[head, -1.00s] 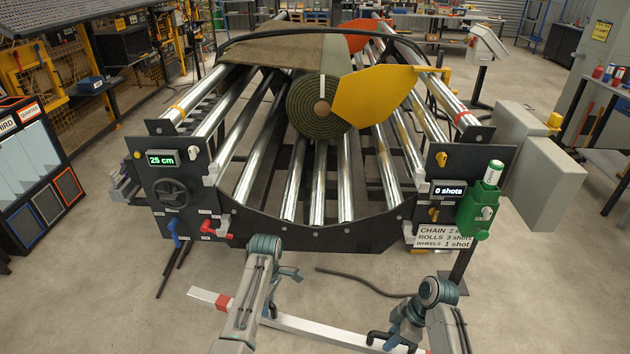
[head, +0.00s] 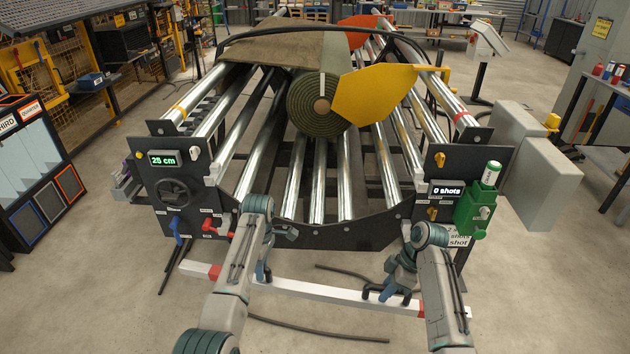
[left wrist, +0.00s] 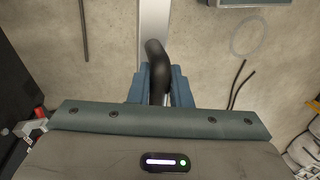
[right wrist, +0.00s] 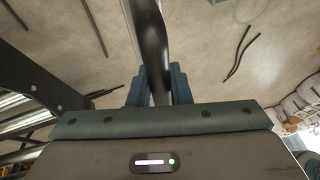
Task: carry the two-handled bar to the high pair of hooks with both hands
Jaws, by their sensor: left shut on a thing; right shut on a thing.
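The two-handled bar (head: 320,289) is white with red bands near its ends. It hangs in front of the machine in the head view, slightly lower at the picture's right. My left gripper (head: 264,274) is shut on its left black handle, which shows between the fingers in the left wrist view (left wrist: 157,75). My right gripper (head: 384,288) is shut on the other black handle, seen in the right wrist view (right wrist: 154,60). Small pale brackets sit on the machine's front at left (head: 212,172) and right (head: 420,185); I cannot tell whether these are the high hooks.
The roller machine (head: 330,236) with a turf roll (head: 318,110) and yellow plate (head: 375,97) stands just beyond the bar. A red-handled valve (head: 218,228) is near my left arm, a green box (head: 478,210) near my right. Dark hoses lie on open floor.

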